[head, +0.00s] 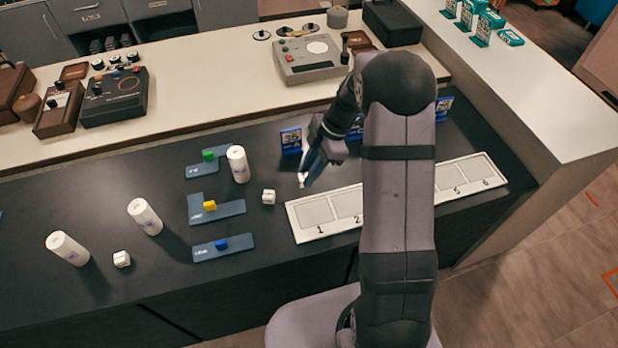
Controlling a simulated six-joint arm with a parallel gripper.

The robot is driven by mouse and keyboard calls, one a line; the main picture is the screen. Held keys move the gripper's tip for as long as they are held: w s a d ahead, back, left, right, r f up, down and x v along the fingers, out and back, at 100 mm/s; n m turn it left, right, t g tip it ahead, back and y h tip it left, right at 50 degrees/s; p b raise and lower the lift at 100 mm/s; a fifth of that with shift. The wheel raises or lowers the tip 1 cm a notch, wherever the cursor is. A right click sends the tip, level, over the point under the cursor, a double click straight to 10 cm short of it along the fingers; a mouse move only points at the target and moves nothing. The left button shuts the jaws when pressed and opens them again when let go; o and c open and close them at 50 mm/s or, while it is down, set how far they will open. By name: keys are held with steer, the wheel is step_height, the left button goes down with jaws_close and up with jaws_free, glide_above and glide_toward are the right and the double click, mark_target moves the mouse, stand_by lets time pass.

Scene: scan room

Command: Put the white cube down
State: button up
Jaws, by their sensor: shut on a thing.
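My gripper (306,178) points down over the dark counter, just above the upper left corner of the numbered board (294,222). It is shut on a small white thing (302,178), which I take for a white cube; the fingers hide most of it. I cannot tell its exact height above the counter.
White cylinders (238,164) (145,217) (68,249) stand on the dark counter (120,315). Blue cards (291,141) stand behind my gripper. My arm covers the board's middle.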

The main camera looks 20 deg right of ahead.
steer(key=shift+f+p, duration=0.4)
steer(key=shift+f, duration=1.45)
steer(key=shift+f, duration=0.2)
steer(key=o, duration=1)
steer(key=shift+r, duration=0.2)
steer(key=b+v, duration=0.3)
steer(key=v, duration=0.9)
